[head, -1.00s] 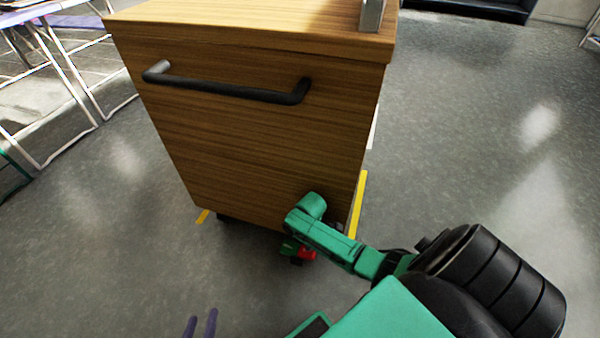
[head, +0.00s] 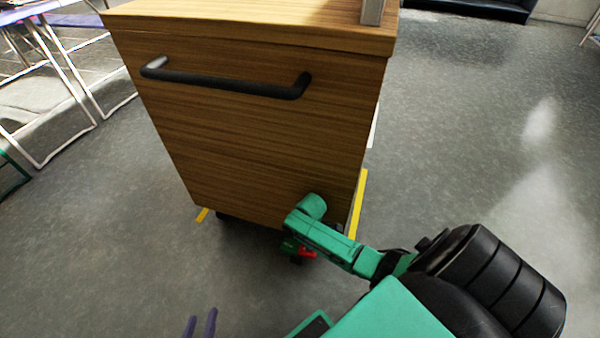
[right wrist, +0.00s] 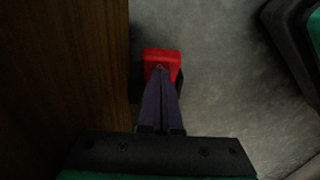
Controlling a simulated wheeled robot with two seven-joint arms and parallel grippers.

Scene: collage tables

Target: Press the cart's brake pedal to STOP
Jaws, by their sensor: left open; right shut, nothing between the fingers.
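The wooden cart (head: 250,140) stands in front of me with a black bar handle (head: 225,84). Its brake pedal (head: 307,253) shows red, with a green part (head: 288,247) beside it, low under the front right corner. The red pedal (right wrist: 162,56) also shows in the right wrist view. My right gripper (right wrist: 160,72) is shut and empty, its purple fingertips over the red pedal and seemingly touching it. In the head view my right arm hides these fingers. My left gripper (head: 201,325) is open and empty at the bottom edge, away from the cart.
Yellow floor tape (head: 358,203) runs beside and under the cart. White-legged tables (head: 62,85) stand at the left. The grey floor is clear to the right and in front of the cart.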

